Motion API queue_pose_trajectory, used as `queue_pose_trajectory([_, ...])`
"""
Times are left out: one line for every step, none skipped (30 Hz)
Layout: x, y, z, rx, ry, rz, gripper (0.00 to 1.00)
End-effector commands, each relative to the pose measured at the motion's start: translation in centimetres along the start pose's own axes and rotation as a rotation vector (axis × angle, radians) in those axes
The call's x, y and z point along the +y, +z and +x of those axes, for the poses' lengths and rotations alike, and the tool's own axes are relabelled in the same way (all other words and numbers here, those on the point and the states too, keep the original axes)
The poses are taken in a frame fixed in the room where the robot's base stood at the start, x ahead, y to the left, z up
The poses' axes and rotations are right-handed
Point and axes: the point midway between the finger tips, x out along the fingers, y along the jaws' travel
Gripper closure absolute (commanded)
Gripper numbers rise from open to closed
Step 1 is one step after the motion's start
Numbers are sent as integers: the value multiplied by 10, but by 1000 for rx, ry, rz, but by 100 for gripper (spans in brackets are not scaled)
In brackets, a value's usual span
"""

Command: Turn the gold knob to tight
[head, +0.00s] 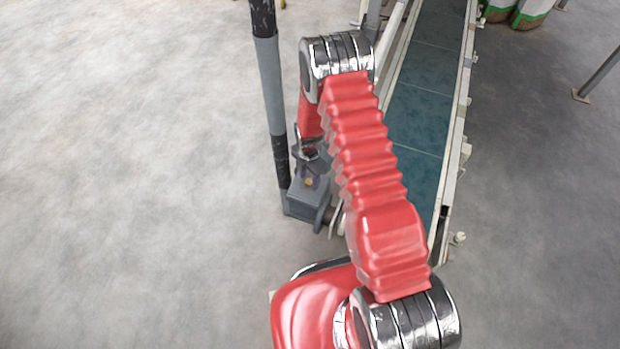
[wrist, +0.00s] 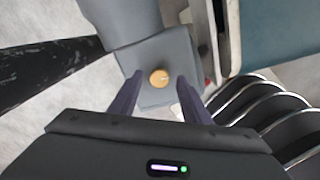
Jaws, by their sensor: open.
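The gold knob (wrist: 159,78) is small and round and sits on the face of a grey box (wrist: 186,55). In the wrist view it lies between and a little beyond the two fingertips of my open gripper (wrist: 157,90). The fingers stand apart on either side and do not appear to touch it. In the head view the knob (head: 309,182) shows as a small gold spot on the grey box (head: 303,203), just below my gripper (head: 312,170). Any mark for tight cannot be made out.
A grey and black post (head: 271,85) stands right beside the box. A conveyor with a teal belt (head: 418,110) runs along the right of my arm. White and green containers (head: 531,12) stand at the top right. The concrete floor on the left (head: 120,180) is clear.

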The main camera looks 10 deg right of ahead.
Motion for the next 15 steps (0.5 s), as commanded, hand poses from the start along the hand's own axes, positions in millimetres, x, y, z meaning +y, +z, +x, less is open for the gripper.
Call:
queue_pose_trajectory([0, 0, 2, 0, 0, 0, 57])
queue_pose_trajectory([0, 0, 3, 0, 0, 0, 57])
queue_pose_trajectory([0, 0, 4, 0, 0, 0, 57])
queue_pose_trajectory([0, 0, 5, 0, 0, 0, 57])
queue_pose_trajectory([0, 0, 5, 0, 0, 0, 57])
queue_pose_trajectory([0, 0, 5, 0, 1, 0, 57])
queue_pose_trajectory([0, 0, 5, 0, 1, 0, 57])
queue_pose_trajectory([0, 0, 5, 0, 1, 0, 57])
queue_pose_trajectory([0, 0, 5, 0, 0, 0, 57])
queue_pose_trajectory([0, 0, 5, 0, 0, 0, 57])
queue_pose_trajectory([0, 0, 5, 0, 0, 0, 57])
queue_pose_trajectory([0, 0, 5, 0, 0, 0, 59])
queue_pose_trajectory([0, 0, 5, 0, 0, 0, 61])
queue_pose_trajectory([0, 0, 5, 0, 0, 0, 63])
queue_pose_trajectory([0, 0, 5, 0, 0, 1, 66])
